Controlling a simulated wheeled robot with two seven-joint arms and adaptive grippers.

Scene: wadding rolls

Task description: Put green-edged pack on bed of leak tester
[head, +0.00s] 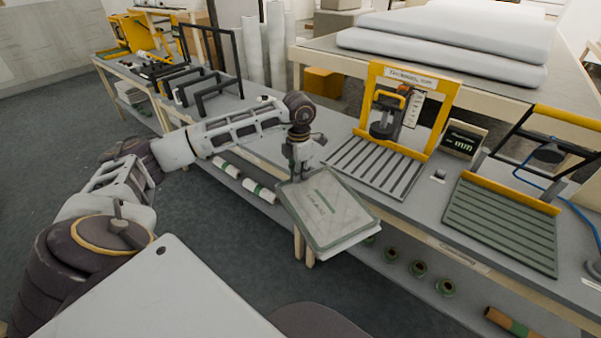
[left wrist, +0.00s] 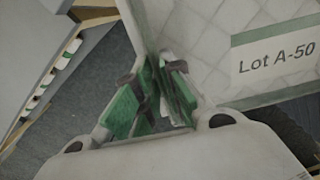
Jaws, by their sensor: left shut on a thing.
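The green-edged pack (head: 328,212) is a flat, quilted, pale grey-green slab with a printed label. In the left wrist view the gripper's green-padded fingers (left wrist: 163,75) meet at a corner of the pack (left wrist: 200,40), whose label reads "Lot A-50". The device with a blue hose and a green slatted bed (head: 500,225), at the right, looks like the leak tester; its bed is empty. The pack is apart from it, to its left. My right gripper is not in view.
A yellow-framed thickness gauge (head: 408,95) with an empty slatted bed (head: 375,167) stands between the pack and the hosed device. A small display (head: 463,140) stands between the two devices. Green-ended rolls (head: 418,269) lie on the shelf below. Black racks (head: 212,92) stand at the left.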

